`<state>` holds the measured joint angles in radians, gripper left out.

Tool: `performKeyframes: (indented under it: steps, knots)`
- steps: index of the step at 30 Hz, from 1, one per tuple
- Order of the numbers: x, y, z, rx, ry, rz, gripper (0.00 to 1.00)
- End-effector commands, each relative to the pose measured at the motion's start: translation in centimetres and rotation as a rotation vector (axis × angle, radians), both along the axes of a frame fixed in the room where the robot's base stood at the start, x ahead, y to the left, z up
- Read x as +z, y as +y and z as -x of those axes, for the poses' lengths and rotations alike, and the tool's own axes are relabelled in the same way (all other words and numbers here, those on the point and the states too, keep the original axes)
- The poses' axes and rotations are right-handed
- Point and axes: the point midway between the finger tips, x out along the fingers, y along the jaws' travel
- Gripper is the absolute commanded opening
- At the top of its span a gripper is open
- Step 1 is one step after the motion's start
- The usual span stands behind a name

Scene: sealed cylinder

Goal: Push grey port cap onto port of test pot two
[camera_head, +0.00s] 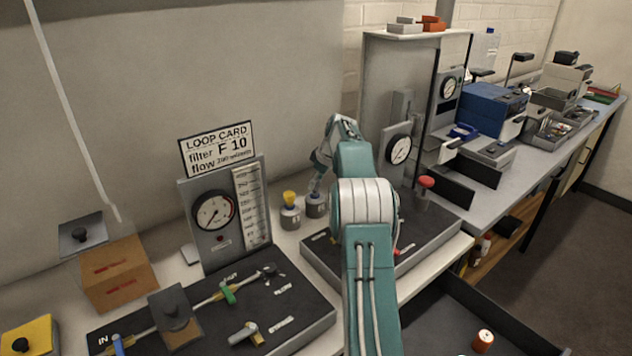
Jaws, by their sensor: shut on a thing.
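Two small grey test pots stand close together on the bench behind the black panel. The left pot (290,217) has a yellow cap (290,197) on top. The right pot (315,206) has a pale label and stands directly under my gripper (317,186). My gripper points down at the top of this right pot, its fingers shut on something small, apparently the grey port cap. The cap is too small and too covered by the fingers to make out. I cannot tell whether it touches the port.
A flow panel with a gauge (214,210) and a loop card (217,147) stands left of the pots. A grey rig base (430,243) with a red knob (426,182) lies to the right, partly behind my arm.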

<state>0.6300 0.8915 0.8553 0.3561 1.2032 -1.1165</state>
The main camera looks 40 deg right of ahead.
Motion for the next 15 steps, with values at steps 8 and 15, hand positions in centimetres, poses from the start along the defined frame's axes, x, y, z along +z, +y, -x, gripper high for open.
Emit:
performKeyframes:
  steps: [8, 15]
  knots:
    - [-0.22, 0.00, 0.00, 0.000, 0.000, 0.000, 0.00]
    - [-0.65, 0.00, -0.01, -0.001, 0.000, 0.000, 0.00]
